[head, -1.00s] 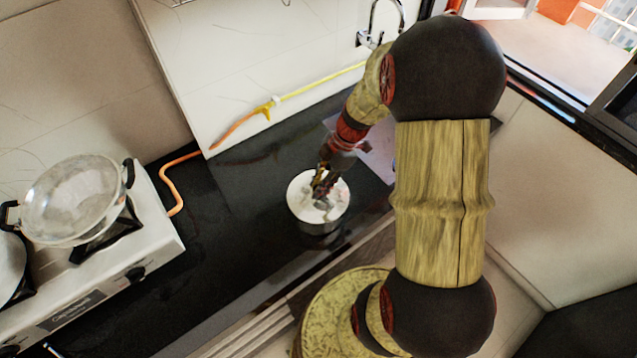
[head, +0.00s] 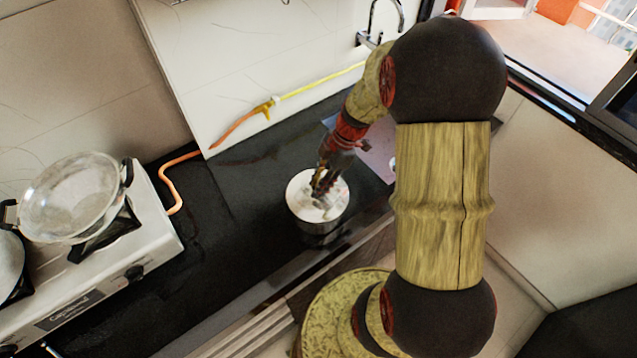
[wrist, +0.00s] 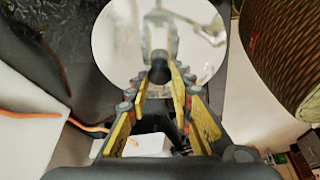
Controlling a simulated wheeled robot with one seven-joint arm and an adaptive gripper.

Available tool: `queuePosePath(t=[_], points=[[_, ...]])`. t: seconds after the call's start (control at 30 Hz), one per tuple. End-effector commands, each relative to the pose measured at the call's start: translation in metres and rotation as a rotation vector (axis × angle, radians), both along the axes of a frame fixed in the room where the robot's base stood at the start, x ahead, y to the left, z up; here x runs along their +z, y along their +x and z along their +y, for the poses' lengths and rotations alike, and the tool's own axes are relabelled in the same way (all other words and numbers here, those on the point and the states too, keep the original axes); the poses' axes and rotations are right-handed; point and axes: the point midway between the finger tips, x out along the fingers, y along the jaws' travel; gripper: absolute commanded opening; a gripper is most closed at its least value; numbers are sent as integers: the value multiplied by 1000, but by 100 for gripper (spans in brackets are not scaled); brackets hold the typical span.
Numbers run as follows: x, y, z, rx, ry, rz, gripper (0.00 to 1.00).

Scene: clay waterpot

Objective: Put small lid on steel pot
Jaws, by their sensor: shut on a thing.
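The steel pot (head: 318,226) stands on the black counter, with its side showing below a pale round lid. The small lid (head: 302,196) is a shiny disc at the pot's top; it also shows in the wrist view (wrist: 108,40). My gripper (head: 320,190) is over the middle of the lid, shut on its knob. In the wrist view, my gripper's yellow-padded fingers (wrist: 160,75) close in at the lid's centre. The lid hides the pot's opening. I cannot tell whether the lid rests fully on the rim.
A white gas stove (head: 150,225) with a large strainer-like pan (head: 70,195) stands at the left. The black counter (head: 235,225) between stove and pot is clear. A tap (head: 372,25) stands at the back.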

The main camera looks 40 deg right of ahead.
Motion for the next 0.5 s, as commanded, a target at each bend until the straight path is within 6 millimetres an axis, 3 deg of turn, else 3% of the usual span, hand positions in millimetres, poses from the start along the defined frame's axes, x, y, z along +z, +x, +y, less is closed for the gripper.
queuePosePath(t=[0.37,0.4,0.5], points=[[-8,-5,3,2,5,14,0],[-8,-5,3,2,5,15,24],[-7,-4,2,2,5,12,30]])
